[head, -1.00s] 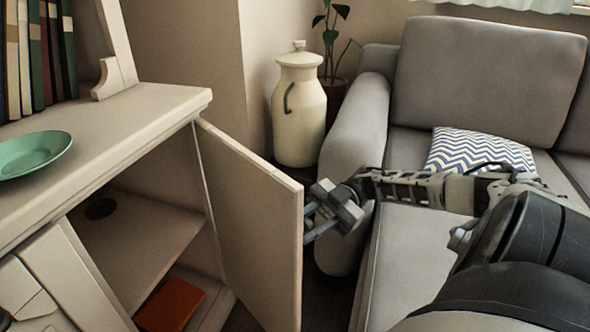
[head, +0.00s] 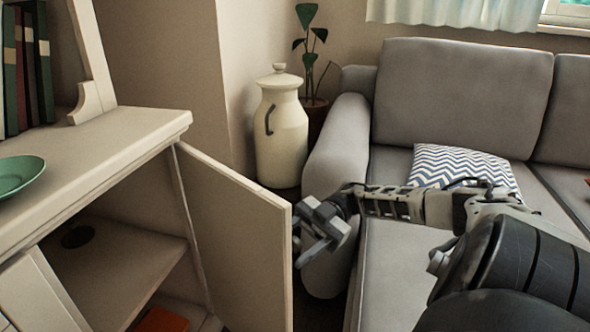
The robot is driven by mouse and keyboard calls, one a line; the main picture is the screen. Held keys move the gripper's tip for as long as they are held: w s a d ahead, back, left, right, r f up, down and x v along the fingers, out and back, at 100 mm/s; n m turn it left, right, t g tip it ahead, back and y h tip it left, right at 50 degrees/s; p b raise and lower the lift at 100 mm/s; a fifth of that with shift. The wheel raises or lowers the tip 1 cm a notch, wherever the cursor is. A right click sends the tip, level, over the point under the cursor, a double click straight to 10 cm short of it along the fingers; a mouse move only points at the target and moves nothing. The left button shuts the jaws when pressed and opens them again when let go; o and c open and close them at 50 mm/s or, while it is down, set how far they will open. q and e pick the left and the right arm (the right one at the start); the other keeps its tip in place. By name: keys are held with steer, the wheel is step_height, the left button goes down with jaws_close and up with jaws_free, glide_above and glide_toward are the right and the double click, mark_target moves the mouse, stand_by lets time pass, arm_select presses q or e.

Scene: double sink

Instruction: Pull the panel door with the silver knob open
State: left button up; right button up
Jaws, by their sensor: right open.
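The panel door (head: 236,238) of the cream cabinet stands swung well out from the cabinet front, its inner face toward me. The silver knob is not visible; the door's outer face is turned away. My right gripper (head: 303,245) is open at the door's free edge, on the outer side, with its fingers pointing left toward the door. Whether a finger touches the door I cannot tell. My left gripper is not in view.
The cabinet (head: 95,165) holds a shelf (head: 130,255) and a red object (head: 160,320) inside. A green plate (head: 18,173) and books sit on top. A cream milk can (head: 281,130) stands behind the door. A grey sofa (head: 455,100) with a zigzag cushion (head: 462,168) is at right.

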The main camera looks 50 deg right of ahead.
steer(key=shift+r, duration=0.5)
steer(key=r+p, duration=0.1)
steer(key=r, duration=0.1)
steer(key=r+p, duration=0.1)
steer(key=shift+s+a+r+p, duration=0.15)
steer(key=shift+s+a+p, duration=0.05)
steer(key=shift+s+p, duration=0.1)
arm_select(q)
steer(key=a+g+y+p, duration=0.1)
steer(key=p, duration=0.2)
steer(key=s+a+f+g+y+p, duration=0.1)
steer(key=p, duration=0.3)
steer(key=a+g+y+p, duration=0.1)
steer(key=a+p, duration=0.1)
steer(key=p, duration=0.1)
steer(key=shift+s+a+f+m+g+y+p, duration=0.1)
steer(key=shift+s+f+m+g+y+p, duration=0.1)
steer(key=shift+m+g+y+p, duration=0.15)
arm_select(e)
steer(key=s+a+r, duration=0.8)
steer(key=s+a, duration=0.1)
steer(key=a, duration=0.1)
steer(key=shift+r, duration=0.25)
